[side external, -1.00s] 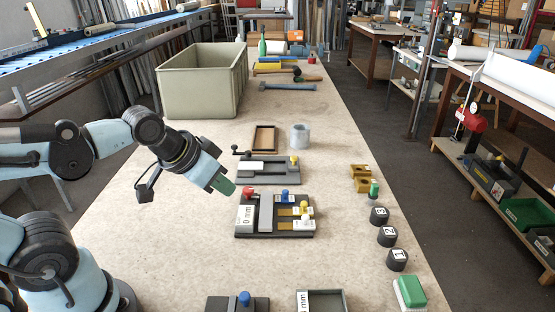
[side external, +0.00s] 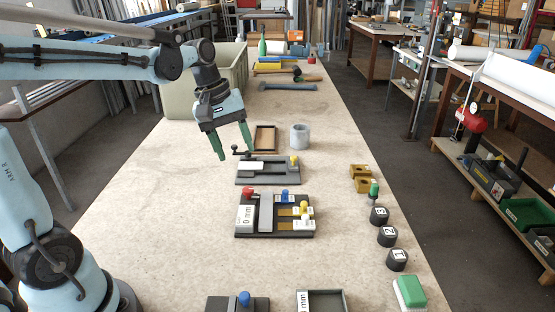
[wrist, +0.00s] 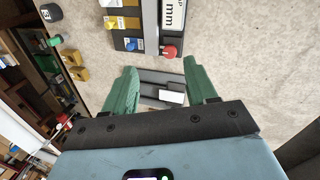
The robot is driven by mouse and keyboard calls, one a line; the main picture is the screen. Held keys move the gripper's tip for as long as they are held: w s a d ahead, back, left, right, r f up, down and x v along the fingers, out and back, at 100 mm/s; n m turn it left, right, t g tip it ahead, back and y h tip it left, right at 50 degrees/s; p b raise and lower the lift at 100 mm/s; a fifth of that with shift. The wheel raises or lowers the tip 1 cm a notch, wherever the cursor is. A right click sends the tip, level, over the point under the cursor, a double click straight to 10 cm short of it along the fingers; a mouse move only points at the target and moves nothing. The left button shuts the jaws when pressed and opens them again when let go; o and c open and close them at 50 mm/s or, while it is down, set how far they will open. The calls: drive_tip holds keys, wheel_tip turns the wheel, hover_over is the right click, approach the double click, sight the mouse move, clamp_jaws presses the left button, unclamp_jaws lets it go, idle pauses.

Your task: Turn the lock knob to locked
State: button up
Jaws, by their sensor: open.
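A dark fixture (side external: 263,228) with a "0 mm" label lies mid-bench. It carries a red knob (side external: 248,191), a blue knob (side external: 285,195) and a yellow knob (side external: 304,208). A grey plate (side external: 262,180) behind it has a white strip, a yellow knob (side external: 294,159) and a black ball-ended lever (side external: 236,149). I cannot tell which knob is the lock knob. My gripper (side external: 236,153) is open and empty, pointing down above the bench near the lever. In the wrist view, the red knob (wrist: 169,51) lies beyond the green fingertips and the grey plate's white strip (wrist: 171,96) shows between the fingers.
A large grey-green bin (side external: 178,95), a brown tray (side external: 265,138) and a grey cylinder (side external: 299,136) stand farther back. Yellow blocks (side external: 361,178) and several numbered black blocks (side external: 387,236) line the right edge. The bench's left side is clear.

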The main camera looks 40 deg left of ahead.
sight(248, 189)
drive_tip(key=w+a+f+n+g+h, duration=0.2)
drive_tip(key=w+a+n+h, duration=0.15)
drive_tip(key=a+n, duration=0.35)
drive_tip(key=shift+y, duration=0.45)
drive_tip(key=x, duration=1.2)
drive_tip(key=shift+w+d+f, duration=0.1)
drive_tip(key=shift+w+f, duration=0.05)
drive_tip(key=shift+f, duration=0.05)
drive_tip(key=shift+c, duration=0.2)
drive_tip(key=c, duration=1)
